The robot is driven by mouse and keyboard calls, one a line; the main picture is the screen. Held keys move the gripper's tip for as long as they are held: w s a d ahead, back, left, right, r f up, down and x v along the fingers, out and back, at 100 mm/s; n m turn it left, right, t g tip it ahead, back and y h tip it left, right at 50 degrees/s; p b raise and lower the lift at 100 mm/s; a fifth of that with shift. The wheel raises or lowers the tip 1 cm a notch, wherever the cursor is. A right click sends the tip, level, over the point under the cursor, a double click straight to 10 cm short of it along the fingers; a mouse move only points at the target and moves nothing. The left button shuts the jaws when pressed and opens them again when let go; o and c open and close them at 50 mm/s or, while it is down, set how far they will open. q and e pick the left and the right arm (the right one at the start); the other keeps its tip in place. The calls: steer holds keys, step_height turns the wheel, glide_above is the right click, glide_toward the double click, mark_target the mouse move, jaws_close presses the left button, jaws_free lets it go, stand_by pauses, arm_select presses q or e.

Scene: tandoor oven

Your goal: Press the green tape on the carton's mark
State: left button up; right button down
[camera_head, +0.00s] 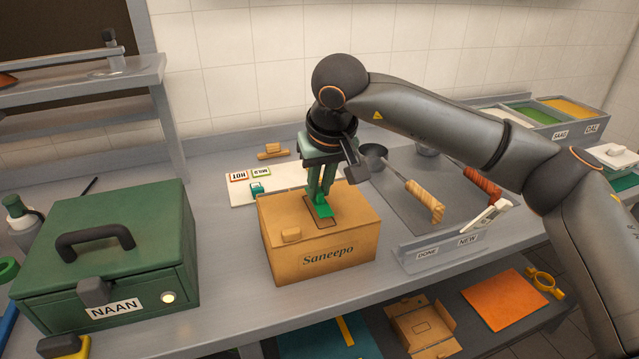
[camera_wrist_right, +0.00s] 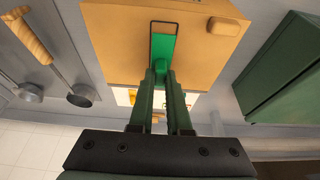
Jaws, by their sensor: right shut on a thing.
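The tan carton (camera_head: 318,258), labelled Saneepo, stands closed on the counter; its top also shows in the right wrist view (camera_wrist_right: 120,40). A dark rectangular outline, the mark (camera_wrist_right: 152,24), is on its top. My right gripper (camera_head: 321,194) points down over the carton, shut on the green tape (camera_head: 323,209). In the right wrist view the tape (camera_wrist_right: 161,48) lies largely within the outline, which extends past the tape's far end. The tape is at or just above the top; I cannot tell whether it touches. My left gripper is out of view.
A green NAAN box (camera_head: 110,245) stands left of the carton. A white board (camera_head: 285,180) with small labels lies behind it. A small tan block (camera_head: 291,235) sits on the carton.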

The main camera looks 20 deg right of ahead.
steer(key=shift+f+b, duration=0.55)
steer(key=shift+f, duration=0.4)
steer(key=c, duration=0.8)
jaws_free()
steer(key=shift+r, duration=0.1)
steer(key=shift+p+v, duration=2.35)
steer(key=shift+v, duration=1.65)
